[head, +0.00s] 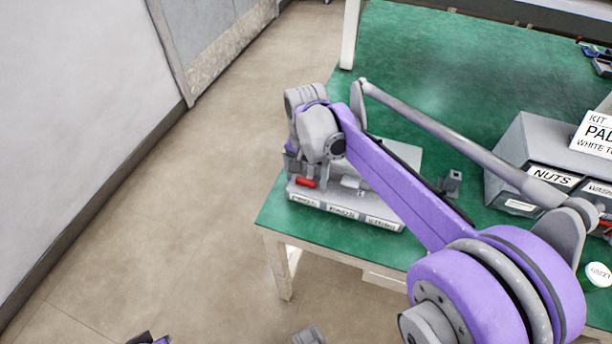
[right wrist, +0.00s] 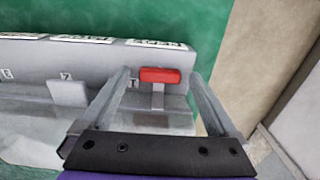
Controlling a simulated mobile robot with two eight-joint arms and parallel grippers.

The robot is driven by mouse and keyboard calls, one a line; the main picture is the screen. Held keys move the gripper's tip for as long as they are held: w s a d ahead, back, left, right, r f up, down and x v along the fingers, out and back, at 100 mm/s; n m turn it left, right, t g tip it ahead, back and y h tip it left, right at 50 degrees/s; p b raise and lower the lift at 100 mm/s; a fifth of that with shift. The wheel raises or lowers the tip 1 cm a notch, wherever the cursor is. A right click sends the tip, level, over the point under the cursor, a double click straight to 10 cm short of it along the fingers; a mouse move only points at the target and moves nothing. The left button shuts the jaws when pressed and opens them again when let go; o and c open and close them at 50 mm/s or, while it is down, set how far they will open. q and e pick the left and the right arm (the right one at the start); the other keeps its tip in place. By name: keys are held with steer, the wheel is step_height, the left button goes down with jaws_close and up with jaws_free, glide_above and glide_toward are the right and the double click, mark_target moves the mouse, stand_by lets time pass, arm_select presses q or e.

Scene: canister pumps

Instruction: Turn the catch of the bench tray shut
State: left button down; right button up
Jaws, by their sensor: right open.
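The bench tray (head: 347,207) is a pale grey box with labels along its front, at the near left corner of the green bench. Its catch (head: 305,183) has a red handle at the tray's left end. In the right wrist view the red handle (right wrist: 160,75) lies crosswise above a short grey stem. My right gripper (right wrist: 160,82) is open, its fingers on either side of the red handle with a small gap at each side. In the head view my right arm hides much of the tray and the fingertips are hard to make out. My left gripper is not recognisable.
The green bench top (head: 430,60) is clear behind the tray. A grey bin unit (head: 510,150) with a NUTS label stands to the right, and a small grey fixture (head: 450,183) sits between. Bare floor (head: 170,230) lies left of the bench.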

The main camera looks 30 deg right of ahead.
steer(key=c, duration=1.4)
steer(key=shift+n, duration=0.4)
steer(key=n+p, duration=0.1)
steer(key=n, duration=0.1)
steer(key=shift+r+n, duration=0.1)
steer(key=shift+n, duration=0.2)
steer(key=n+p, duration=0.1)
steer(key=n, duration=0.2)
steer(key=shift+n+p, duration=0.3)
steer(key=shift+p, duration=0.05)
steer(key=n+p, duration=0.1)
steer(key=n, duration=0.2)
steer(key=shift+n, duration=0.3)
steer(key=shift+o, duration=0.2)
steer(key=n, duration=0.3)
steer(key=shift+s, duration=0.15)
